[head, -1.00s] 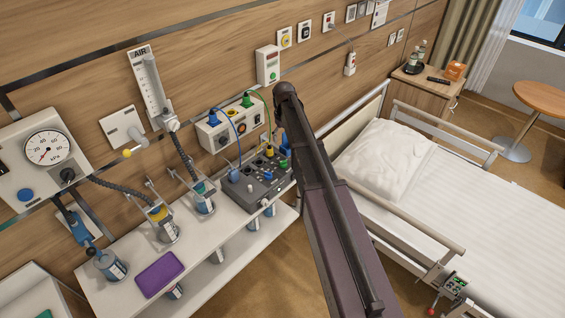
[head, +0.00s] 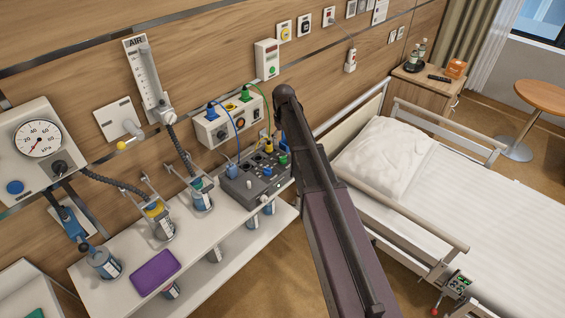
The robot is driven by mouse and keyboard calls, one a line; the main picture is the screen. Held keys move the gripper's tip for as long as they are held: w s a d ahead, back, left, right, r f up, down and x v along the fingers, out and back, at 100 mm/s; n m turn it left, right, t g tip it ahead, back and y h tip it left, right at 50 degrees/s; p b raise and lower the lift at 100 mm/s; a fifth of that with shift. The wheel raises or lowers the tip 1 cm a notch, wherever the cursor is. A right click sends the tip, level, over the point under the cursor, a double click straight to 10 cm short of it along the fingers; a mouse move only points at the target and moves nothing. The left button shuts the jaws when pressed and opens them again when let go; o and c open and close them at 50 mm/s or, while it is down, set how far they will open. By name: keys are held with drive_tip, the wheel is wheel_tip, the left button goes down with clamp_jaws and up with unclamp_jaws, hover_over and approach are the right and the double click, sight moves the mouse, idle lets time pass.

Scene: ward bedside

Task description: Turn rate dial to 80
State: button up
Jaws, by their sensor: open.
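A white wall unit (head: 213,132) carries dark dials on its front and blue and green plugs with cables on top. Below it, a dark grey control box (head: 238,188) with several small knobs and coloured plugs stands on the white shelf. The markings on both are too small to read, so I cannot tell which knob is the rate dial or where it points. My arm rises from the bottom and bends close to the right side of both units. My gripper is not visible; the arm's bend covers the area beyond it.
A round pressure gauge (head: 38,138) and an AIR flowmeter (head: 146,75) are on the wall at left. A purple item (head: 155,272) lies on the white shelf (head: 110,297). The bed (head: 470,225) fills the right. Floor shows between shelf and bed.

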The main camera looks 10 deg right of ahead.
sight(283, 159)
drive_tip(key=shift+f+b, duration=4.75)
drive_tip(key=shift+f, duration=0.3)
drive_tip(key=shift+c, duration=0.2)
clamp_jaws()
